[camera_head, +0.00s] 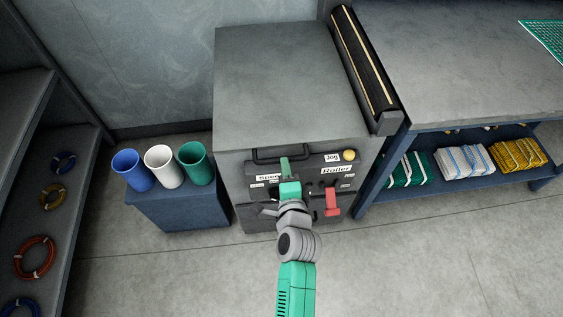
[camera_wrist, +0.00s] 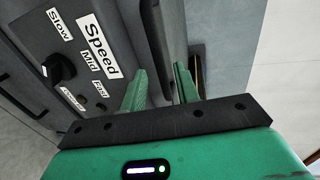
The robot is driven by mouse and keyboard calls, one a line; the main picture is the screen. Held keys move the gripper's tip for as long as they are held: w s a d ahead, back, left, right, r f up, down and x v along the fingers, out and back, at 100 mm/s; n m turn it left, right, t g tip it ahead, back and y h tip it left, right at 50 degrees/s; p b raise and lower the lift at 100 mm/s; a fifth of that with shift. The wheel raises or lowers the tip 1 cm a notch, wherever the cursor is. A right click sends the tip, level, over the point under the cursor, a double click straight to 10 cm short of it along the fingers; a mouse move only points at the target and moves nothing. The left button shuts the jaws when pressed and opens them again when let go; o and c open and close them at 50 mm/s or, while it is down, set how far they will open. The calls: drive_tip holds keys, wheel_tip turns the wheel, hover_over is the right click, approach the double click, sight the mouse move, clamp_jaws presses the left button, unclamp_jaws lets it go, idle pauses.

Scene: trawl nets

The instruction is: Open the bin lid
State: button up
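No part is plainly marked as a bin lid. A grey cabinet (camera_head: 285,85) with a flat top stands in the middle of the head view. A dark bar handle (camera_head: 281,154) is on the upper edge of its front. In the wrist view a dark bar (camera_wrist: 154,35), seemingly this handle, runs down toward the gap between my fingers. My gripper (camera_wrist: 160,85) is open, its green fingers apart near the bar. I cannot tell whether they touch it. In the head view my gripper (camera_head: 286,164) is at the cabinet front, just below the handle, partly hiding the panel.
The panel has a Speed label (camera_wrist: 99,46), a black knob (camera_wrist: 58,69), a red lever (camera_head: 332,202) and a yellow button (camera_head: 349,155). Three cups stand on a blue block (camera_head: 180,207) at left. A workbench (camera_head: 460,60) with net bundles below is at right.

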drive_tip(key=b+x, duration=0.1)
drive_tip(key=x, duration=0.3)
drive_tip(key=shift+w, duration=0.25)
drive_tip(key=shift+c, duration=0.3)
clamp_jaws()
